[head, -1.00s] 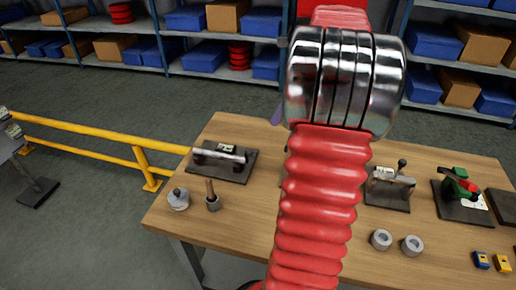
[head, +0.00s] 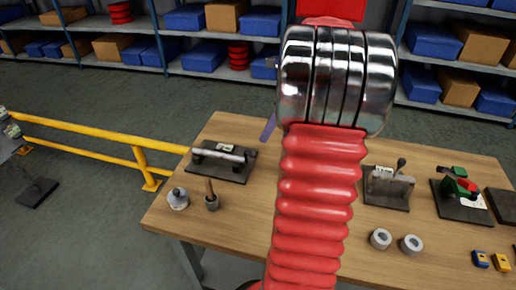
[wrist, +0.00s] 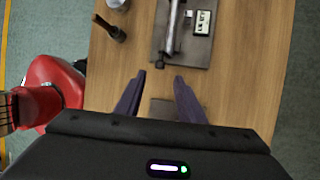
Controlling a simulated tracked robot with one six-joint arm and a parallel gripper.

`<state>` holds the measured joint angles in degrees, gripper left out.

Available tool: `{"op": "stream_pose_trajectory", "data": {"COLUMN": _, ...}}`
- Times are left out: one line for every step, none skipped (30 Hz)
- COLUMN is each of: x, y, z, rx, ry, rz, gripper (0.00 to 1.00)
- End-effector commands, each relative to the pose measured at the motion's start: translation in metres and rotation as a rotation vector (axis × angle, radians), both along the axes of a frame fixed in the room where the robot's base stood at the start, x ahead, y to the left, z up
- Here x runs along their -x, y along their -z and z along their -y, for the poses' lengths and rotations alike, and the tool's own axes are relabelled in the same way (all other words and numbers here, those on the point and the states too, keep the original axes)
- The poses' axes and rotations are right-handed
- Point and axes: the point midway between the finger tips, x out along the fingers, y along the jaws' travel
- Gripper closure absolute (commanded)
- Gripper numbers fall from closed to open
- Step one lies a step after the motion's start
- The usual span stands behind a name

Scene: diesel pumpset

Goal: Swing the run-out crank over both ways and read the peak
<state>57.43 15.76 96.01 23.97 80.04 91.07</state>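A bench fixture with a grey shaft on a dark plate (head: 222,162) stands at the table's left back. In the wrist view the same fixture (wrist: 175,40) shows a horizontal shaft, a small dark knob at its near end and a white reading display (wrist: 202,22). I cannot tell for certain which part is the crank, and the reading is too small to make out. My gripper (wrist: 160,75) is open and empty, its two dark purple fingers apart, just short of the knob in the picture. In the head view my arm hides most of the gripper; one finger (head: 268,128) shows.
A yellow rail (head: 100,145) stands left; shelves stand behind.

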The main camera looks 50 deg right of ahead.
Motion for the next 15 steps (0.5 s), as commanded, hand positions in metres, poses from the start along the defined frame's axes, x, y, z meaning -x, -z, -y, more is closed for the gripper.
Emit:
{"op": "stream_pose_trajectory", "data": {"x": -0.002, "y": 0.008, "z": -0.004, "rx": -0.003, "ry": -0.001, "rz": -0.001, "gripper": 0.64}}
{"op": "stream_pose_trajectory", "data": {"x": -0.003, "y": 0.012, "z": -0.005, "rx": -0.003, "ry": -0.001, "rz": -0.001, "gripper": 0.64}}
{"op": "stream_pose_trajectory", "data": {"x": -0.005, "y": 0.017, "z": -0.008, "rx": -0.003, "ry": -0.001, "rz": -0.001, "gripper": 0.64}}
{"op": "stream_pose_trajectory", "data": {"x": -0.006, "y": 0.022, "z": -0.01, "rx": -0.003, "ry": -0.001, "rz": -0.001, "gripper": 0.64}}
{"op": "stream_pose_trajectory", "data": {"x": -0.007, "y": 0.026, "z": -0.011, "rx": -0.002, "ry": 0.0, "rz": -0.002, "gripper": 0.64}}
{"op": "stream_pose_trajectory", "data": {"x": -0.008, "y": 0.031, "z": -0.013, "rx": -0.002, "ry": 0.0, "rz": -0.002, "gripper": 0.64}}
{"op": "stream_pose_trajectory", "data": {"x": -0.009, "y": 0.036, "z": -0.015, "rx": -0.002, "ry": 0.0, "rz": -0.002, "gripper": 0.64}}
{"op": "stream_pose_trajectory", "data": {"x": -0.01, "y": 0.04, "z": -0.017, "rx": -0.003, "ry": -0.001, "rz": -0.003, "gripper": 0.64}}
{"op": "stream_pose_trajectory", "data": {"x": -0.012, "y": 0.045, "z": -0.019, "rx": -0.002, "ry": -0.001, "rz": -0.002, "gripper": 0.64}}
{"op": "stream_pose_trajectory", "data": {"x": -0.013, "y": 0.049, "z": -0.02, "rx": -0.001, "ry": -0.001, "rz": -0.002, "gripper": 0.64}}
{"op": "stream_pose_trajectory", "data": {"x": -0.014, "y": 0.052, "z": -0.022, "rx": -0.002, "ry": -0.001, "rz": -0.002, "gripper": 0.64}}
{"op": "stream_pose_trajectory", "data": {"x": -0.015, "y": 0.057, "z": -0.023, "rx": -0.001, "ry": -0.001, "rz": -0.002, "gripper": 0.64}}
{"op": "stream_pose_trajectory", "data": {"x": -0.016, "y": 0.059, "z": -0.024, "rx": 0.0, "ry": -0.001, "rz": -0.001, "gripper": 0.64}}
{"op": "stream_pose_trajectory", "data": {"x": -0.017, "y": 0.062, "z": -0.025, "rx": -0.002, "ry": -0.001, "rz": -0.001, "gripper": 0.64}}
{"op": "stream_pose_trajectory", "data": {"x": -0.018, "y": 0.065, "z": -0.026, "rx": -0.002, "ry": -0.001, "rz": -0.001, "gripper": 0.64}}
